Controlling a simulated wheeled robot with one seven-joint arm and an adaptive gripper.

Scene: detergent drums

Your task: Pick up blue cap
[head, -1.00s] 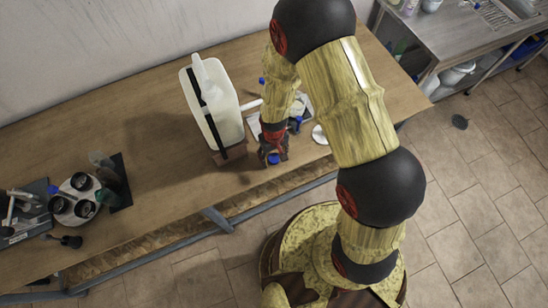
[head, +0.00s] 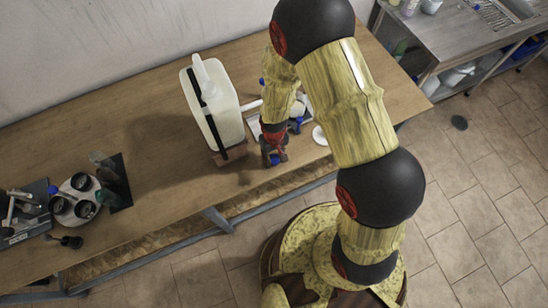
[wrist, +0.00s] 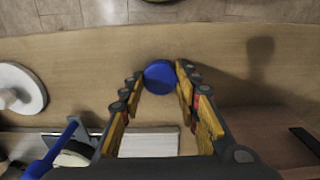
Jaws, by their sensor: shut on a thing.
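The blue cap (wrist: 160,77) is a small round disc between my fingertips in the wrist view. It also shows in the head view (head: 275,159) at the lower end of my gripper, near the table's front edge. My gripper (wrist: 160,82) is shut on the cap, with a finger on each side of it. I cannot tell from these views how far the cap is from the table top.
A large white canister (head: 216,108) with a black strap stands left of my gripper. A white disc (head: 319,135) lies to the right, and a blue-handled item (wrist: 52,153) shows in the wrist view. Instruments (head: 75,197) stand at the far left. The table's left-middle is clear.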

